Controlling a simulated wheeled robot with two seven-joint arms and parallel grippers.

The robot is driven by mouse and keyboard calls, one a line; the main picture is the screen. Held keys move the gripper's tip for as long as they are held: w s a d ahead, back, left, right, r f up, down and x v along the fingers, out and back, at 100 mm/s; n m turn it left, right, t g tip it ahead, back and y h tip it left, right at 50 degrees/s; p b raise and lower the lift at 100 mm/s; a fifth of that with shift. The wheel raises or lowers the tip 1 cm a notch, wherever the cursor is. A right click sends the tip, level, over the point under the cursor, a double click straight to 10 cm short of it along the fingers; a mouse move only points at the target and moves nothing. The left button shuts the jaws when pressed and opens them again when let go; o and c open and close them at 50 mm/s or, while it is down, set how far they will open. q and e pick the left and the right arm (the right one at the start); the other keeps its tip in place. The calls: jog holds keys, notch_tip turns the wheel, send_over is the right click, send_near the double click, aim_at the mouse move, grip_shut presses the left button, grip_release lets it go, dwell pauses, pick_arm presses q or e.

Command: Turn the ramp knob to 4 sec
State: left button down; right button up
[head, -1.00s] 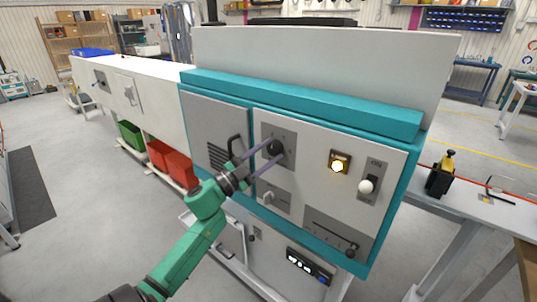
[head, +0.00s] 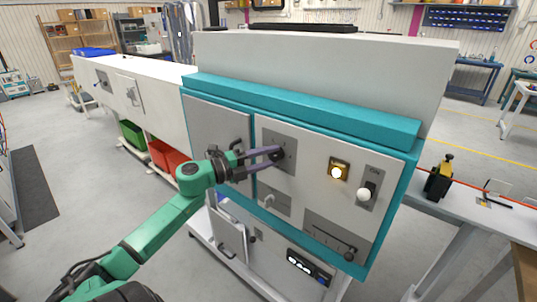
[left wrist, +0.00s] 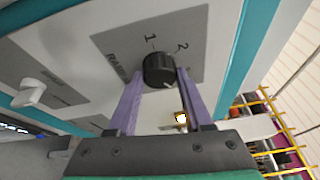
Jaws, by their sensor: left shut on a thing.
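The ramp knob (head: 280,156) is a round black dial on a grey plate on the front of the white and teal machine. My right gripper is not in view.
A smaller light knob (head: 268,201) is below, with a slider (head: 347,252) at lower right. A black handle is close behind my gripper.

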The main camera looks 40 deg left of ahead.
pick_arm(q)
jog(key=m+p, duration=0.1)
jog(key=m+g+y+p, duration=0.1)
jog(key=m, duration=0.1)
jog(key=shift+r+m, duration=0.2)
jog(key=shift+m, duration=0.1)
jog(key=shift+m+g+y+p, duration=0.3)
jog(key=shift+m+g+p, duration=0.1)
jog(key=shift+m+p, duration=0.35)
jog(key=shift+f, duration=0.1)
jog(key=shift+c, duration=1.6)
grip_release()
jog(key=b+v, duration=0.3)
jog(key=v, duration=1.1)
jog(key=shift+s, duration=0.25)
